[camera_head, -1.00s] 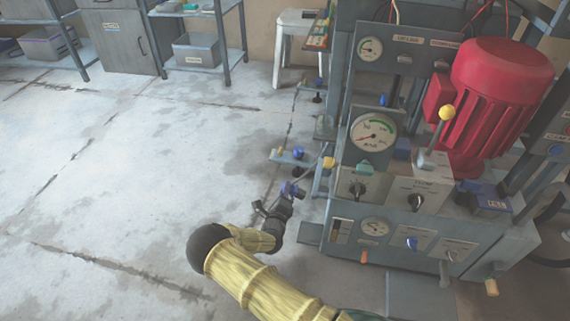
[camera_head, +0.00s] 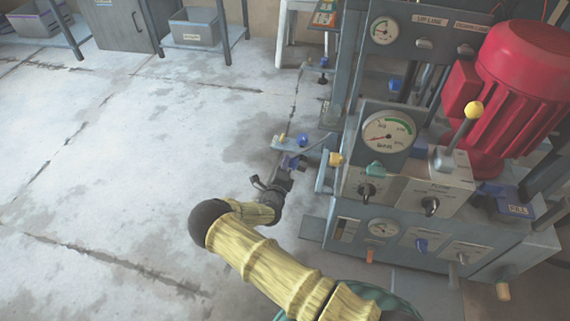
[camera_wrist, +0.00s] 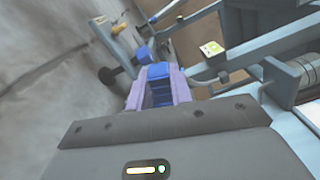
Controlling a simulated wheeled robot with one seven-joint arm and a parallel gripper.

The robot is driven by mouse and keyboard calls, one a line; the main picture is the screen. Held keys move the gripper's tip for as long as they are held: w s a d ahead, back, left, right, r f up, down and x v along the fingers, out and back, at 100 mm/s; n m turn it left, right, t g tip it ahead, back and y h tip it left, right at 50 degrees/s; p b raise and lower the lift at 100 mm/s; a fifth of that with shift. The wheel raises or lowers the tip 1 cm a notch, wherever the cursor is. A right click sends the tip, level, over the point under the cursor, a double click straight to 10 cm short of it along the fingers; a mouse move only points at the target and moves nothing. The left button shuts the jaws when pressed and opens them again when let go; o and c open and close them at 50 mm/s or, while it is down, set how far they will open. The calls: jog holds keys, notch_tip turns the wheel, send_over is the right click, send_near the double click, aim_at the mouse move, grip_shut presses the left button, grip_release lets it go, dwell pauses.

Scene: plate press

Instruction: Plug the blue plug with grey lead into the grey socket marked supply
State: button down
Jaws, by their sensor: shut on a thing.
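My gripper (camera_head: 290,164) is low at the left side of the press. In the wrist view its purple fingers (camera_wrist: 160,92) are shut on the blue plug (camera_wrist: 160,73), which sits between them. In the head view the plug is a small blue patch at the fingertips, partly hidden. A thin grey line runs from near the fingers towards the press and may be the grey lead. I cannot make out a grey socket marked supply in either view; the small labels are too blurred to read.
A pale bracket (camera_head: 276,143) with a yellow knob and a blue knob (camera_head: 302,139) lies just beyond my gripper. A yellow-ended fitting (camera_head: 336,159) sticks out of the press's left side. The press panel (camera_head: 383,185) carries gauges and knobs. The floor to the left is clear.

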aim_at(299, 168)
jog(key=shift+d, duration=0.1)
jog(key=shift+s+d+f, duration=0.2)
jog(key=shift+d+f, duration=0.05)
jog(key=shift+d, duration=0.55)
jog(key=shift+s+d+f, duration=0.15)
jog(key=shift+d+f, duration=0.05)
jog(key=shift+d, duration=0.6)
jog(key=shift+s+d+f, duration=0.2)
jog(key=shift+d+f, duration=0.05)
jog(key=shift+d, duration=0.55)
jog(key=shift+s+p, duration=0.15)
jog(key=shift+p, duration=0.3)
jog(key=shift+p, duration=0.4)
jog(key=shift+p, duration=0.45)
jog(key=shift+s+d+f+p, duration=0.15)
jog(key=shift+d+p, duration=0.2)
jog(key=shift+d, duration=0.3)
jog(key=shift+s+d+f+p, duration=0.1)
jog(key=shift+d+f+p, duration=0.15)
jog(key=shift+d, duration=0.45)
jog(key=shift+s+d+f+p, duration=0.1)
jog(key=shift+d+p, duration=0.3)
jog(key=shift+d, duration=0.25)
jog(key=c, duration=1.2)
grip_release()
jog(key=shift+o, duration=0.2)
